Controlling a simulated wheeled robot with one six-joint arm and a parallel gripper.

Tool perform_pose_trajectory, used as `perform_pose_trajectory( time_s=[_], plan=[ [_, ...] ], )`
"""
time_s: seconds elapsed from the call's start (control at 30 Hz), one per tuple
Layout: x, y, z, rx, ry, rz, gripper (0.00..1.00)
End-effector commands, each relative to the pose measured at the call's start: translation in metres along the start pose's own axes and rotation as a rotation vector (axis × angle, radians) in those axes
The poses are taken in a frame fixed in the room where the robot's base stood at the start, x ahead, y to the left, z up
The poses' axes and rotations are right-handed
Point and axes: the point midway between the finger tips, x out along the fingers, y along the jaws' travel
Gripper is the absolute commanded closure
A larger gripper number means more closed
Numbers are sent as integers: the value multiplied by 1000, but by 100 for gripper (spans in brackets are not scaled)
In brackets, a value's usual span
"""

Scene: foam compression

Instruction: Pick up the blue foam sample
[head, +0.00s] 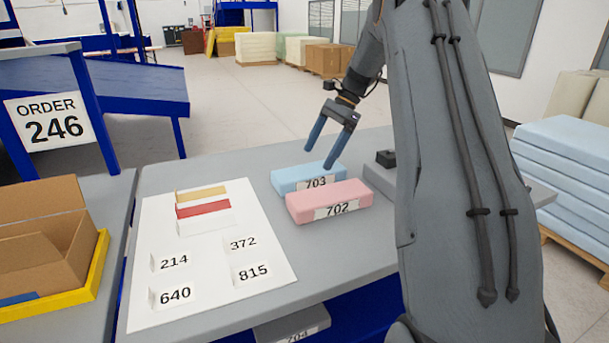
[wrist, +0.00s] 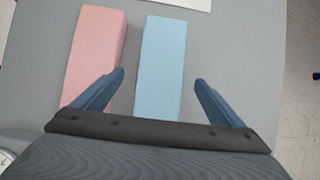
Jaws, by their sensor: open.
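The blue foam sample (head: 299,176) is a light blue block lying flat on the grey table, with a label reading 703 at its front. My gripper (head: 322,157) is open and empty, pointing down above the blue block. In the wrist view the blue block (wrist: 161,62) lies lengthwise between the two open fingers of my gripper (wrist: 158,84), with a gap on each side. The fingers look higher than the block; the exact height is hard to tell.
A pink foam block (head: 318,203) labelled 702 lies close beside the blue one. A white sheet (head: 212,255) with number cards and colored strips lies to the left. A cardboard box (head: 75,238) stands in a yellow tray further left. A dark device (head: 386,157) sits right of the blocks.

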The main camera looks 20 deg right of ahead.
Motion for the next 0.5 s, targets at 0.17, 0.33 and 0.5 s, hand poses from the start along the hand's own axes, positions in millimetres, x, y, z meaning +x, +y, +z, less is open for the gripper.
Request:
perform_pose_trajectory(
  time_s=[0.17,0.33,0.5],
  plan=[
    [7,-3,-5,27,-16,-3,8],
    [23,-2,-4,26,-14,-4,8],
    [46,1,-1,25,-14,0,8]
  ],
)
